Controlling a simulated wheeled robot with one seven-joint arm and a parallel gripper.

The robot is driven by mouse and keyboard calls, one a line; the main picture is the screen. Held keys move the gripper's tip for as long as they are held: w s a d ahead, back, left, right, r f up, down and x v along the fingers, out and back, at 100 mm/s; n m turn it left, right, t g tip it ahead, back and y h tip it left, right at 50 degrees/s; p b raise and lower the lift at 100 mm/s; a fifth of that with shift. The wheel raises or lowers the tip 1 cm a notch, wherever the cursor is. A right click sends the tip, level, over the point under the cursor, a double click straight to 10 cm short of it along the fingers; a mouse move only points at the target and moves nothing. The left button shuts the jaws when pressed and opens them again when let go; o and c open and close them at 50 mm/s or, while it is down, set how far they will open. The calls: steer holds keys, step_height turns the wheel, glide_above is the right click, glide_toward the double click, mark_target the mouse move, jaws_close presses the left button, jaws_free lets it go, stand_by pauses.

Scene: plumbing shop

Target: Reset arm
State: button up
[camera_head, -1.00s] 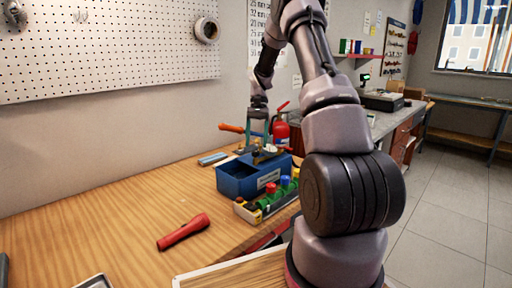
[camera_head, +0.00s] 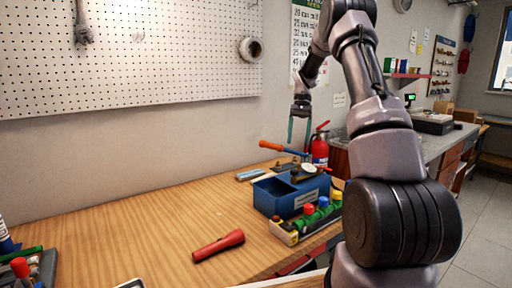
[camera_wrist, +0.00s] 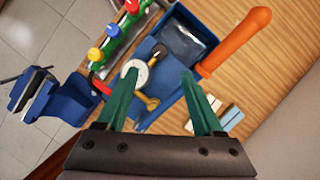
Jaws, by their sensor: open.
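My gripper (camera_head: 300,128) is raised above the back of the wooden workbench (camera_head: 120,225), over the far side of a blue bin (camera_head: 282,197). In the wrist view my gripper (camera_wrist: 163,98) shows two green fingers spread apart with nothing between them. Below the fingers, a round white-faced gauge (camera_wrist: 133,72) with a brass part lies in one compartment of the blue bin (camera_wrist: 210,28). The bin's other compartment looks empty. My arm fills the right middle of the head view and hides part of the bench behind it.
An orange-handled tool (camera_head: 280,148) lies behind the bin. A rack with colored valve caps (camera_head: 310,218) stands in front of it. A red flashlight (camera_head: 218,244) lies on the bench. A red extinguisher (camera_head: 319,148) stands behind. A blue vise (camera_wrist: 55,97) shows in the wrist view. The bench's left middle is clear.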

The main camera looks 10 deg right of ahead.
steer(key=s+a+r+n+t+h, duration=0.1)
steer(key=s+a+r+t, duration=0.25)
steer(key=s+r, duration=0.4)
steer(key=s+a+r+n+t, duration=0.1)
steer(key=s+a+r+t, duration=0.1)
steer(key=s+a+r, duration=0.4)
steer(key=s+a+r+t, duration=0.1)
steer(key=s+t, duration=0.1)
steer(key=s, duration=0.7)
steer(key=s+a+r+t, duration=0.1)
steer(key=s+r+t, duration=0.1)
steer(key=s, duration=0.7)
steer(key=shift+a+r+t+y, duration=0.15)
steer(key=shift+a+t+y, duration=0.15)
steer(key=shift+t, duration=0.35)
